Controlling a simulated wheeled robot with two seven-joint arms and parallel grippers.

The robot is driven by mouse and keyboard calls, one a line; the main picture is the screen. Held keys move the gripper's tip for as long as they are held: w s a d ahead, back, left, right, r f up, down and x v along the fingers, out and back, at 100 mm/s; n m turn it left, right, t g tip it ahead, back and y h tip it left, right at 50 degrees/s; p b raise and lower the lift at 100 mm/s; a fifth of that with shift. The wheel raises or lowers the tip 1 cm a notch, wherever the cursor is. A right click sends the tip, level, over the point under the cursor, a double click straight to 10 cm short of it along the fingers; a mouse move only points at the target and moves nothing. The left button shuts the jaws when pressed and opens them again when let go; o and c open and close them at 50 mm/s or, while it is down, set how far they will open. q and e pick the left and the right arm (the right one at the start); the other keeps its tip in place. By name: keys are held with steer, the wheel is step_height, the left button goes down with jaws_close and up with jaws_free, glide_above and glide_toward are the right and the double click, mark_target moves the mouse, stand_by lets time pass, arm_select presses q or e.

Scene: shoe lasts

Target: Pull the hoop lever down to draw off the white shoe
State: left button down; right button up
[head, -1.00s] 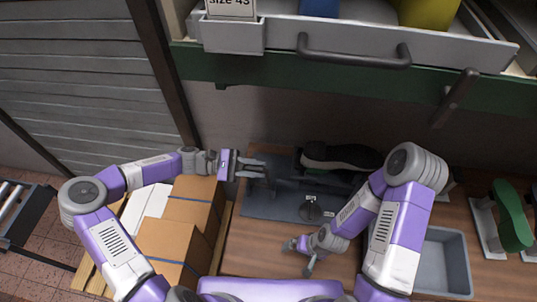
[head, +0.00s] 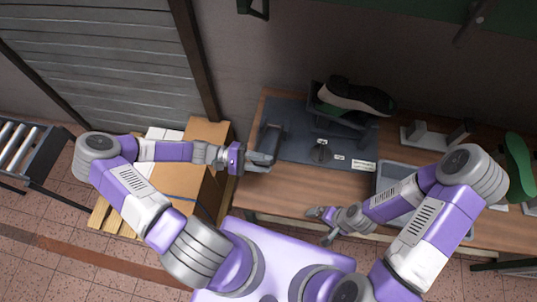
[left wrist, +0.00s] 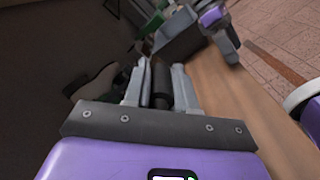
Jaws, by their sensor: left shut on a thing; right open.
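The shoe (head: 355,95), dark on top with a pale band along its side, sits on a dark stand at the back of the bench. A green part shows under it. My left gripper (head: 264,160) is at the front left of the dark mat, shut on a dark bar, seemingly the hoop lever's grip. In the left wrist view, the dark round grip (left wrist: 161,80) lies between the two fingers. The rest of the hoop is mostly hidden or unclear. My right gripper (head: 324,226) is open and empty at the bench's front edge, apart from the shoe.
The dark mat (head: 300,150) carries a small round dark part (head: 321,151) and labels. A grey tray (head: 392,180) lies to the right, partly behind my right arm. A green last (head: 518,165) stands at far right. Cardboard boxes (head: 205,150) stand left of the bench.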

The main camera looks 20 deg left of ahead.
arm_select(q)
steer(key=f, duration=0.1)
steer(key=s+f, duration=0.1)
steer(key=f+b, duration=0.1)
steer(key=f, duration=0.1)
steer(key=shift+s, duration=0.4)
arm_select(e)
steer(key=shift+s+f, duration=0.25)
steer(key=shift+f, duration=0.6)
arm_select(q)
steer(key=c, duration=0.9)
jaws_free()
steer(key=shift+d+r, duration=0.1)
steer(key=s+a+b, duration=0.1)
steer(key=a, duration=0.6)
steer(key=shift+a, duration=0.3)
arm_select(e)
steer(key=shift+f, duration=0.5)
